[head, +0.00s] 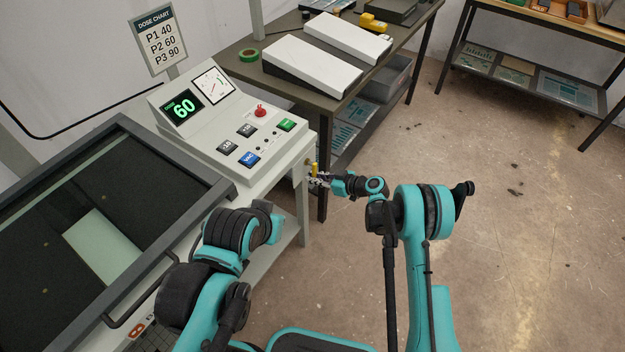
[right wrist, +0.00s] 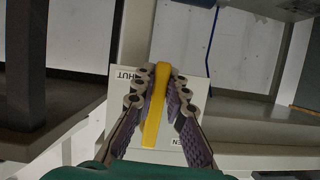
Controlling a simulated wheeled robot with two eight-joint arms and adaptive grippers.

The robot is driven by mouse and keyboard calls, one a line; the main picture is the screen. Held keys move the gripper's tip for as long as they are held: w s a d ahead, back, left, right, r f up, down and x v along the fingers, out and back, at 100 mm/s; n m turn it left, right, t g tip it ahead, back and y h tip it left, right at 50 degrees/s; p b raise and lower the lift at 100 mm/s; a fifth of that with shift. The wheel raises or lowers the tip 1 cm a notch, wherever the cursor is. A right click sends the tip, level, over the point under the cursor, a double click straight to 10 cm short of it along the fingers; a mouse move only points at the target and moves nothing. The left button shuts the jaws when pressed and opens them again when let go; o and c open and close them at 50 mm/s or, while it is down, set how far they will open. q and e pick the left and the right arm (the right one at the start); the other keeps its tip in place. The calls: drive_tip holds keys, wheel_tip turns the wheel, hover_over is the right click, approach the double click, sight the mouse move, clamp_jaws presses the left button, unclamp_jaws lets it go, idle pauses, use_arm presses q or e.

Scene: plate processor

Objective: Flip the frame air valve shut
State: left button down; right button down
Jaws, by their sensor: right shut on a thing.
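The frame air valve's yellow lever (head: 315,167) stands upright at the right side of the grey control console (head: 215,125). In the right wrist view the lever (right wrist: 162,85) runs lengthwise between the fingers of my right gripper (right wrist: 161,90), which is shut on it. A pale label plate (right wrist: 185,155) behind it shows "HUT" at upper left and "EN" at lower right, upside down and partly covered. In the head view my right gripper (head: 320,179) is at the lever. My left arm is bent in front of the console; its fingers do not show.
The console has a green "60" display (head: 184,108), a red knob (head: 260,111) and several buttons. A dark glass-topped frame (head: 75,225) lies at left. A table (head: 300,85) with white sloped panels stands behind. Open floor (head: 510,220) lies to the right.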

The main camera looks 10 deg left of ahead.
drive_tip(key=shift+w+d+n, duration=0.1)
drive_tip(key=shift+w+n, duration=0.1)
drive_tip(key=shift+n, duration=0.1)
drive_tip(key=c, duration=1.5)
unclamp_jaws()
drive_tip(key=shift+c, duration=0.2)
drive_tip(key=shift+d, duration=0.1)
drive_tip(key=v, duration=1.1)
drive_tip(key=shift+s+d+r, duration=0.2)
drive_tip(key=shift+s+d, duration=0.1)
